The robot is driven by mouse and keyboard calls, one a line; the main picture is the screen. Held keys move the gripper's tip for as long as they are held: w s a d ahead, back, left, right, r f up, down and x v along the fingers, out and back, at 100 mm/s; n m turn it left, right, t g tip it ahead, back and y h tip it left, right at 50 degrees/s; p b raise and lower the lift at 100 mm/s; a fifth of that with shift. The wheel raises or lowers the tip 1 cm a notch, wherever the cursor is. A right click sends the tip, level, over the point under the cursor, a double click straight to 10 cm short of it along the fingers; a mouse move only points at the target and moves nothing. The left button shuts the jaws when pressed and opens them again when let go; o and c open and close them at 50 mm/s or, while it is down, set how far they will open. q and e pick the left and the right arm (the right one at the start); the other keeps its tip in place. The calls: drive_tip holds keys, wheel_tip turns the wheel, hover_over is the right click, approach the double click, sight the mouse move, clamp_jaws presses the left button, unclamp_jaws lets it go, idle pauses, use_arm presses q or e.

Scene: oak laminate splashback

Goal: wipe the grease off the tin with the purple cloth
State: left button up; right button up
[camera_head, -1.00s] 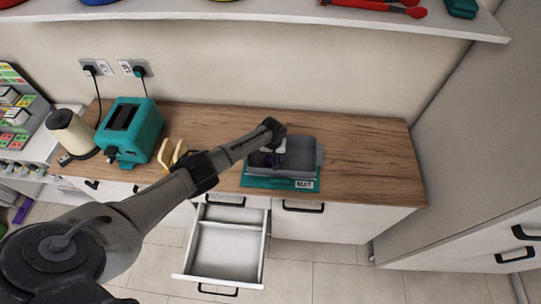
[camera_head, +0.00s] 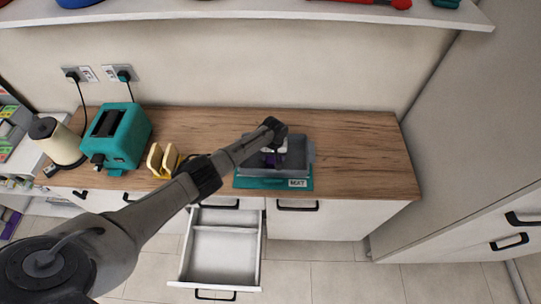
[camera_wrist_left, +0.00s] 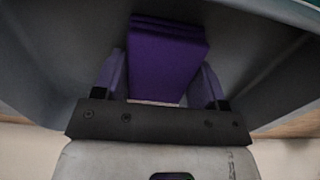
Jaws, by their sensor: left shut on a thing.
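The grey tin (camera_head: 303,160) is an open rectangular pan standing on a teal mat (camera_head: 250,183) with a lettered tag on its front edge. My left gripper (camera_head: 272,158) reaches down inside the tin, its fingers mostly hidden by the wrist. It is shut on the folded purple cloth (camera_head: 279,161), which shows as a small patch low in the tin. In the left wrist view the cloth (camera_wrist_left: 166,60) sits between the two fingers, with the tin's grey walls (camera_wrist_left: 45,65) around it. I cannot make out any grease. My right gripper is not in view.
A teal toaster (camera_head: 122,135), a yellow rack (camera_head: 163,160) and a cream kettle-like container (camera_head: 60,143) stand left of the tin. An open drawer (camera_head: 222,262) juts out below the counter. The wooden counter (camera_head: 365,160) right of the tin is clear.

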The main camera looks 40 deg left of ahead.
sight(289, 160)
use_arm(q)
drive_tip(key=shift+w+d+b, duration=0.5)
drive_tip(key=shift+w+d, duration=0.2)
drive_tip(key=shift+d, duration=0.2)
drive_tip(key=shift+d, duration=0.1)
drive_tip(key=shift+w+d+f+b, duration=0.1)
drive_tip(key=shift+w+d+b, duration=0.3)
drive_tip(key=shift+w+b, duration=0.1)
drive_tip(key=shift+w+d, duration=0.1)
drive_tip(key=shift+d, duration=0.15)
drive_tip(key=shift+w+d+b, duration=0.15)
drive_tip(key=shift+d+b, duration=0.05)
drive_tip(key=shift+b, duration=0.15)
drive_tip(key=shift+w+d+b, duration=0.35)
drive_tip(key=shift+w+d, duration=0.1)
drive_tip(key=shift+d, duration=0.1)
drive_tip(key=shift+w+d, duration=0.1)
